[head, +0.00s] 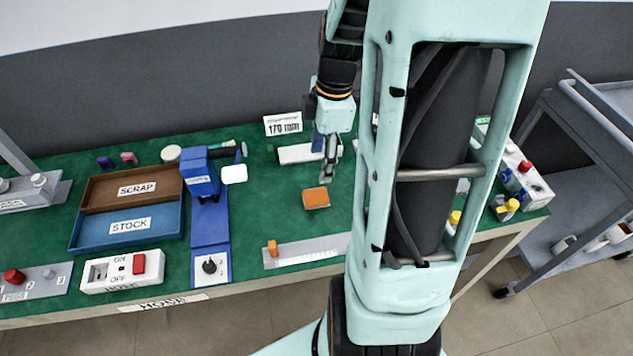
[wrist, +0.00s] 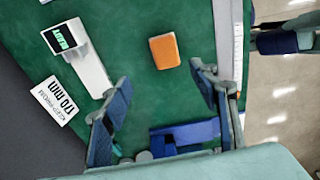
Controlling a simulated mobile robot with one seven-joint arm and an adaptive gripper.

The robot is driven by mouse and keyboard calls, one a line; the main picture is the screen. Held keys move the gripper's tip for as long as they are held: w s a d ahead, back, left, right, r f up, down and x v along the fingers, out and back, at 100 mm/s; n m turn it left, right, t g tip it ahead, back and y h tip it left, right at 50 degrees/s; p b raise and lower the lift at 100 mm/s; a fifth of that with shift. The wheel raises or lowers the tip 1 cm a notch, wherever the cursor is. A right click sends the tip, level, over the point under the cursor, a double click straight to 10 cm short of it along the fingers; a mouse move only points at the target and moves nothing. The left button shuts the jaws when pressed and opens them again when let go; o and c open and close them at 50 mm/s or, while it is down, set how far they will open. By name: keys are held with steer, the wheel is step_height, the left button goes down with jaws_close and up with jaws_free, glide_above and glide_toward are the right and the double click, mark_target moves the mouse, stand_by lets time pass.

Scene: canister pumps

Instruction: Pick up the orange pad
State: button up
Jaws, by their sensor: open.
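The orange pad (head: 316,198) is a small block with rounded edges, lying flat on the green table mat. It also shows in the wrist view (wrist: 165,51), fully visible and apart from other things. My gripper (head: 328,170) is above the mat, just behind and slightly right of the pad in the head view. In the wrist view my gripper (wrist: 160,85) has its two blue-grey fingers spread wide, with nothing between them. The pad lies beyond the fingertips in that view, untouched.
A white device with a display (wrist: 80,57) and a "170 mm" card (head: 283,124) stand near the pad. A ruler strip with an orange slider (head: 272,248) lies in front. The blue stand (head: 210,225) and STOCK tray (head: 128,228) are left. Mat around the pad is clear.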

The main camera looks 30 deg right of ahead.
glide_above(316, 194)
steer(key=f, duration=0.5)
steer(key=shift+s+d+f+b, duration=0.1)
steer(key=shift+s+d+b, duration=0.2)
steer(key=shift+s+d, duration=0.05)
steer(key=shift+w+a+f, duration=0.15)
steer(key=shift+a+f, duration=0.05)
steer(key=shift+f, duration=1.25)
steer(key=shift+w+a+f, duration=0.1)
steer(key=shift+a+f, duration=0.05)
steer(key=shift+f, duration=1.25)
steer(key=shift+c, duration=0.3)
steer(key=c, duration=1.1)
steer(key=shift+r, duration=0.1)
